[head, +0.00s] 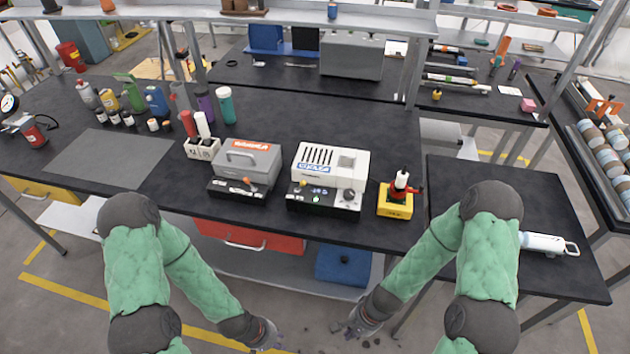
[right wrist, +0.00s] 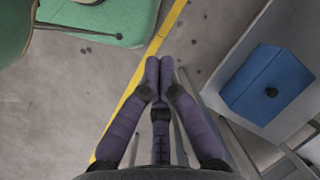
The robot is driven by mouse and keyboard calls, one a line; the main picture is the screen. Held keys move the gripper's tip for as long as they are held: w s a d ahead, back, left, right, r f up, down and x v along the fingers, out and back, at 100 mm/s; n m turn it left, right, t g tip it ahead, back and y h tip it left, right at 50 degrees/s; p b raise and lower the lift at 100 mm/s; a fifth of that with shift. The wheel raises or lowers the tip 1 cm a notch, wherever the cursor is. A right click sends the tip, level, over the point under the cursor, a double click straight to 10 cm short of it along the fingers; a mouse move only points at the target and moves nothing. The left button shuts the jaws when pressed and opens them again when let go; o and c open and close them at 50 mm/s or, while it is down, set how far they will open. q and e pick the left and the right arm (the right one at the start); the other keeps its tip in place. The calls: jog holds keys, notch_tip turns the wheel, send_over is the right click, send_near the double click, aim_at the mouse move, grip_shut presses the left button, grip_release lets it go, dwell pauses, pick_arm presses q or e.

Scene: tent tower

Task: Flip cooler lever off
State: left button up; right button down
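A white boxy device (head: 340,163) with dark top slots, a blue label and a dark front panel (head: 325,200) stands near the front edge of the black bench. A small lever-like knob (head: 303,184) is at the left of its panel. To its left stands a grey lidded device (head: 252,160) with an orange label and an orange-tipped lever (head: 247,181). The labels are too small to read, and lever positions are unclear. My left gripper (head: 272,342) and right gripper (head: 358,326) hang low before the bench, away from both. The right wrist view shows my right fingers (right wrist: 160,65) together and empty.
A yellow base with a red-handled joystick (head: 397,195) stands right of the white device. A white holder (head: 202,148) with tubes stands left of the grey device. A lower bench (head: 460,200) is at right. Under the bench is a blue box (head: 343,265), also in the right wrist view (right wrist: 265,85).

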jog(key=w+a+r+m+t+y+p, duration=0.1)
jog(key=w+r+m+p, duration=0.3)
jog(key=r, duration=0.4)
jog(key=w+a+r+m+t+y+p, duration=0.1)
jog(key=w+r+m+t+y+p, duration=0.1)
jog(key=w+r+m, duration=0.4)
jog(key=w+a+r+m+t+y+p, duration=0.1)
jog(key=w+r+m+y+p, duration=0.2)
jog(key=w+r+p, duration=0.3)
notch_tip(320, 180, up, 6)
jog(key=shift+f+m+p, duration=0.1)
jog(key=shift+m+p, duration=0.2)
jog(key=shift+m, duration=0.6)
jog(key=m+t+y, duration=0.2)
jog(key=m+t, duration=0.2)
jog(key=t, duration=0.1)
send_near(316, 198)
notch_tip(316, 198, up, 3)
jog(key=shift+a, duration=0.1)
jog(key=x, duration=1)
jog(key=shift+b, duration=0.4)
jog(key=shift+h, duration=0.3)
